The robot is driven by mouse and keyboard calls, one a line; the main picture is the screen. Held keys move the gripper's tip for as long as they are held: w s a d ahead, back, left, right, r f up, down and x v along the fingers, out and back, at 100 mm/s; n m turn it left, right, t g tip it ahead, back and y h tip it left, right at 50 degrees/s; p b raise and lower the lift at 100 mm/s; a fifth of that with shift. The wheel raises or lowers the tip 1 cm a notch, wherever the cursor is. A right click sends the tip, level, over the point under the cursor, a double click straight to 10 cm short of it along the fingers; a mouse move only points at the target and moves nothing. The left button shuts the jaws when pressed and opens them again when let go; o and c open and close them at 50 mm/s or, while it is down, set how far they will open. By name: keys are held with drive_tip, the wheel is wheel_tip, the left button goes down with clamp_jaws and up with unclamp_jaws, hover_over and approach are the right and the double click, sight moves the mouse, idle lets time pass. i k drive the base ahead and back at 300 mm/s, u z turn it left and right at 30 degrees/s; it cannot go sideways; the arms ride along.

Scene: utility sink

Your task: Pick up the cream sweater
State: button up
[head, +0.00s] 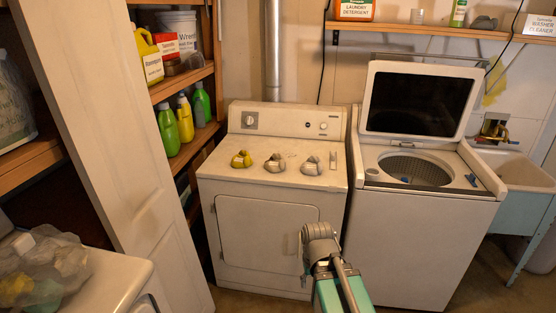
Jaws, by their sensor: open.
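Three small crumpled cloth bundles lie in a row on top of the white dryer (270,228). The middle one is a cream-coloured bundle (275,162), which looks most like the cream sweater. The right one is a pale grey-white bundle (311,165). They lie apart from each other. My gripper (305,250) is at the end of my arm, in front of the dryer's lower right side and below its top, away from the bundles. It is open and empty; its fingers are mostly hidden by my wrist.
A washer (420,245) with its lid up stands right of the dryer, then a utility sink (515,170). A shelf with bottles (185,118) and an open white door panel (110,120) are on the left. A white surface with a plastic bag (45,265) is at the lower left.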

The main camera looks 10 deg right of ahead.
sight(276, 163)
drive_tip(key=i, duration=1.35)
drive_tip(key=u, duration=0.05)
